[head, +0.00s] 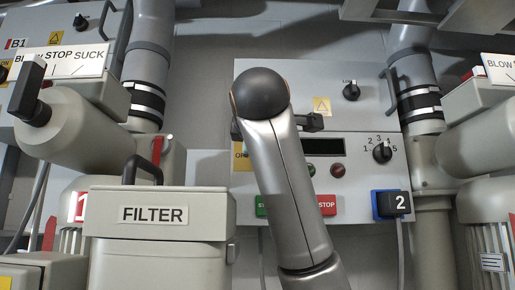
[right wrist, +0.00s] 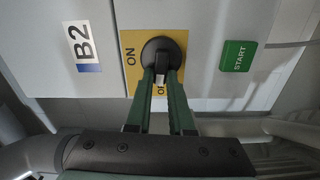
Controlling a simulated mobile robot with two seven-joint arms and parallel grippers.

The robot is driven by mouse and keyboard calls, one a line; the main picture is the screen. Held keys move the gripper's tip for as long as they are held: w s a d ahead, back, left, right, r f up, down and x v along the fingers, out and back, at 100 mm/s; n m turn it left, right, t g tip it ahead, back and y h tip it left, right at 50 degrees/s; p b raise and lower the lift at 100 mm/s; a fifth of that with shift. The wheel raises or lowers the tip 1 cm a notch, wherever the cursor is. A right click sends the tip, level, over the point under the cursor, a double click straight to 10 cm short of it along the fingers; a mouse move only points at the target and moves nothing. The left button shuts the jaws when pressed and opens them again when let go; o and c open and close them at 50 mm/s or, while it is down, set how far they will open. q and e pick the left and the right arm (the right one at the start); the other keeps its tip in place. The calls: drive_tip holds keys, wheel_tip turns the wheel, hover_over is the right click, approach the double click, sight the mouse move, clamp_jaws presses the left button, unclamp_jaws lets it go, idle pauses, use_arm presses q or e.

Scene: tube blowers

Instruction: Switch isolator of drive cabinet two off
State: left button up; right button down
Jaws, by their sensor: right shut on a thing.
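The grip bar appears to run downward in the picture, towards that lower word. My right gripper (right wrist: 163,76) is shut on this knob, green fingers either side. In the head view my arm hides the knob and gripper. My left gripper is not in view.
A green START button (right wrist: 237,56) is right of the isolator; a red STOP button (head: 327,205) shows in the head view. A FILTER box (head: 160,230) and a blower (head: 85,125) stand left. A pipe (head: 412,75) and more blower parts stand right.

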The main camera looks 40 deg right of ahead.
drive_tip(key=shift+f+n, duration=0.15)
drive_tip(key=shift+n, duration=0.55)
drive_tip(key=c, duration=0.8)
unclamp_jaws()
drive_tip(key=shift+a, duration=0.1)
drive_tip(key=b+v, duration=0.5)
drive_tip(key=v, duration=0.7)
drive_tip(key=shift+s, duration=0.2)
drive_tip(key=shift+a, duration=0.1)
